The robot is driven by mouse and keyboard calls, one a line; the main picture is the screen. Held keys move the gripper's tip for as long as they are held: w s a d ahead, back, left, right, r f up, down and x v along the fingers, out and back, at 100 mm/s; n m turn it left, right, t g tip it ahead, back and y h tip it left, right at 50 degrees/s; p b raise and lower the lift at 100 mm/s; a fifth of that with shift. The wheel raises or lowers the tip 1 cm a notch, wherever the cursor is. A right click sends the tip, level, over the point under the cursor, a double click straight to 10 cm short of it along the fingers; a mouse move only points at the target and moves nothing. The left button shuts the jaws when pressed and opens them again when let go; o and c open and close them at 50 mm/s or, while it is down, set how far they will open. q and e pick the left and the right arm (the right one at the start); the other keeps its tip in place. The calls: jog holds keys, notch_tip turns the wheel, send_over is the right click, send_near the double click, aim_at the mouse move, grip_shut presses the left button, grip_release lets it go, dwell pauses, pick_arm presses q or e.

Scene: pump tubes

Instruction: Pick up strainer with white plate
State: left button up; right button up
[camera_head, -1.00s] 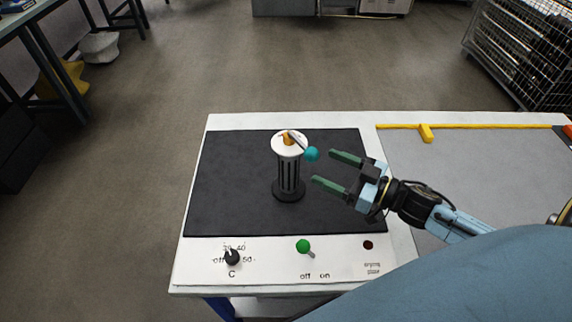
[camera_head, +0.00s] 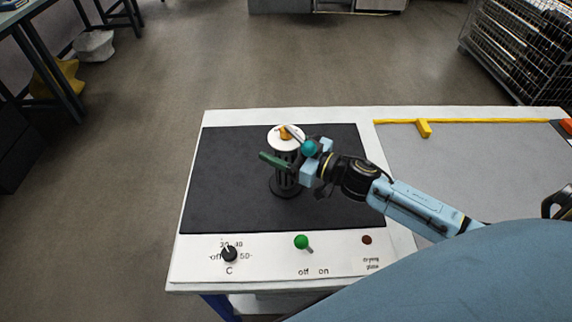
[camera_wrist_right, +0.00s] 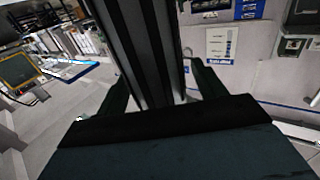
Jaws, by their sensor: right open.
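The strainer (camera_head: 285,184) is a dark slotted cylinder standing upright on a black mat. A white round plate (camera_head: 275,144) sits on its top, with an orange piece (camera_head: 285,133) and a lever ending in a teal ball (camera_head: 309,148). My right gripper (camera_head: 276,150) is at the strainer just under the plate. One green finger crosses in front of it; the other is hidden behind it. In the right wrist view the strainer's dark column (camera_wrist_right: 150,50) stands between the two open fingers (camera_wrist_right: 162,80). My left gripper is not in view.
The black mat (camera_head: 225,180) lies on a white bench with a green switch (camera_head: 301,242) and a black dial (camera_head: 230,254) at the front. A yellow bar (camera_head: 424,128) edges the grey area on the right. The mat left of the strainer is clear.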

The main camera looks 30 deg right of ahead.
jog(key=shift+w+a, duration=0.1)
jog(key=shift+w, duration=0.05)
grip_shut()
dwell(0.4)
